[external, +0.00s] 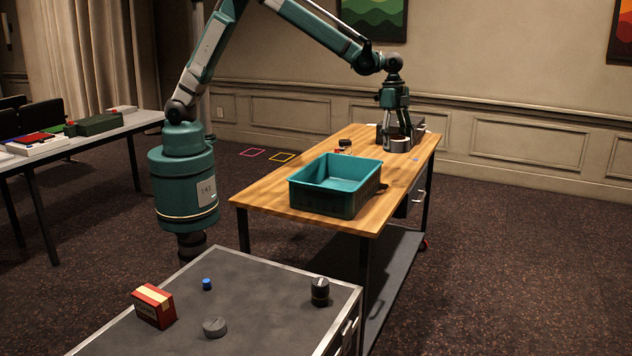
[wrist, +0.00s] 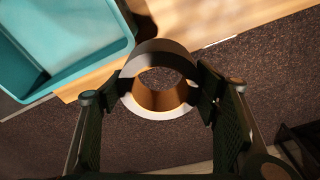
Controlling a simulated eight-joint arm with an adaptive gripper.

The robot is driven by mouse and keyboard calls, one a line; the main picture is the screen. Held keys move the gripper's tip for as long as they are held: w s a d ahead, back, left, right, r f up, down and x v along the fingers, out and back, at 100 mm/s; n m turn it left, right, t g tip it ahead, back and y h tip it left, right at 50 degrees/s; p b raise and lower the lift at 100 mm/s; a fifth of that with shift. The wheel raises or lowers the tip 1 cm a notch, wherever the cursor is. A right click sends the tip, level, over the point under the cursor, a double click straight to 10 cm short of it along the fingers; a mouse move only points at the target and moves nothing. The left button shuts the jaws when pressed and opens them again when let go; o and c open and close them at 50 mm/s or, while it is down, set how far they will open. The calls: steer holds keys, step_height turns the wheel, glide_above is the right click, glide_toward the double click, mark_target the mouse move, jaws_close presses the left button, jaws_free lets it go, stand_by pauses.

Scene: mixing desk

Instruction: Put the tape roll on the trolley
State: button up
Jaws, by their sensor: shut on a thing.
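A pale grey tape roll (wrist: 150,52) with a brown inside is held between the two fingers of my gripper (wrist: 160,90) in the wrist view. In the external view my gripper (external: 397,128) points down over the far end of a wooden-topped table (external: 300,150) and the roll (external: 400,146) shows at its fingertips. In the wrist view, carpet shows around and below the roll. The wooden-topped table has a lower shelf and a red wheel. A grey-topped metal unit (external: 255,285) with drawer handles stands in front. I cannot tell for certain which is the trolley.
A teal bin (external: 335,185) stands on the wooden top, and it also shows in the wrist view (wrist: 75,60). Small dark items (external: 345,144) lie behind it. The grey top holds a red box (external: 153,306), a blue cap (external: 207,284) and dark round pieces (external: 320,291), with free room between.

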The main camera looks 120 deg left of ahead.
steer(key=s+a+n+p, duration=0.1)
steer(key=s+a+n, duration=0.3)
steer(key=a, duration=0.9)
steer(key=s+a+n+p, duration=0.1)
steer(key=s+a, duration=0.4)
steer(key=a, duration=0.8)
steer(key=shift+y, duration=0.3)
steer(key=f, duration=0.5)
steer(key=shift+s, duration=0.2)
steer(key=shift+f, duration=0.1)
steer(key=b, duration=0.1)
glide_above(390, 163)
steer(key=shift+s+f, duration=0.15)
steer(key=shift+f, duration=1.4)
steer(key=shift+s+f, duration=0.15)
steer(key=shift+f, duration=1.4)
steer(key=shift+f+b, duration=0.35)
steer(key=shift+f, duration=1.5)
steer(key=shift+f, duration=0.15)
